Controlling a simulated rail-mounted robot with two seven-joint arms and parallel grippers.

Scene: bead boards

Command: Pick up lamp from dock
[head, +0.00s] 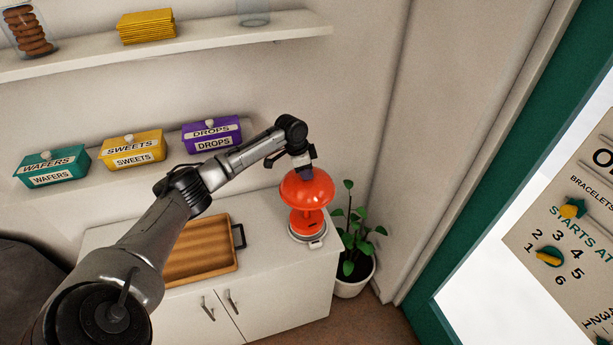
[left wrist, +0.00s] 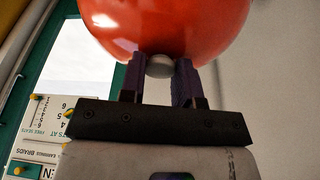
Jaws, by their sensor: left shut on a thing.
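An orange-red lamp (head: 307,190) with a domed shade stands upright at the right end of the white cabinet. Its base is on a pale round dock (head: 308,238); I cannot tell whether the two touch. My left gripper (head: 304,170) comes down on the lamp from above. In the left wrist view the two dark fingers (left wrist: 160,82) are shut on the grey knob (left wrist: 159,66) at the top of the shade (left wrist: 170,25). My right gripper is in neither view.
A wooden tray (head: 203,262) with dark handles lies left of the lamp. A potted plant (head: 352,284) stands close at the cabinet's right side. Shelves above hold labelled tins, such as the purple one (head: 212,134). A board (head: 570,230) hangs at far right.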

